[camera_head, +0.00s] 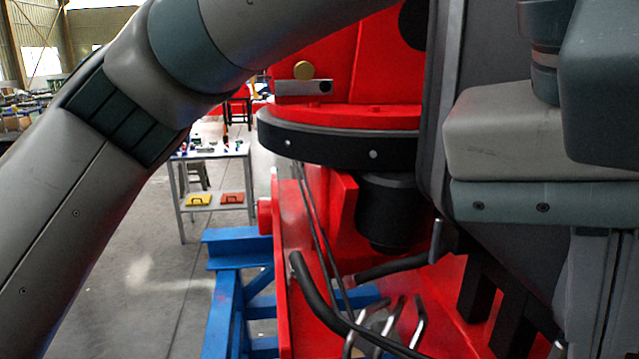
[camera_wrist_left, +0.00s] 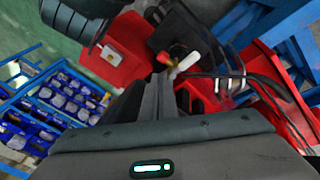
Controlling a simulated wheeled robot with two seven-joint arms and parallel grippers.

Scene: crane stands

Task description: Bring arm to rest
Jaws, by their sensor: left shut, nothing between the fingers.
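My left arm comes in from the left in the head view, rises and leaves through the top edge. In the left wrist view my left gripper (camera_wrist_left: 158,88) has its fingers together, with nothing between them. Past the fingertips are a red and white fitting (camera_wrist_left: 183,64), black hoses and red crane parts; I cannot tell how near the tips are to them. The red crane (camera_head: 350,75) with its dark round turntable (camera_head: 335,145) fills the middle of the head view. My right gripper is not recognisable in either view.
Grey machine-like bodies crowd the right of the head view. Black hoses (camera_head: 320,300) bend over the red base. A blue stand (camera_head: 235,260) supports it. A work table (camera_head: 215,155) stands behind on open floor. Blue bins (camera_wrist_left: 60,105) show left in the wrist view.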

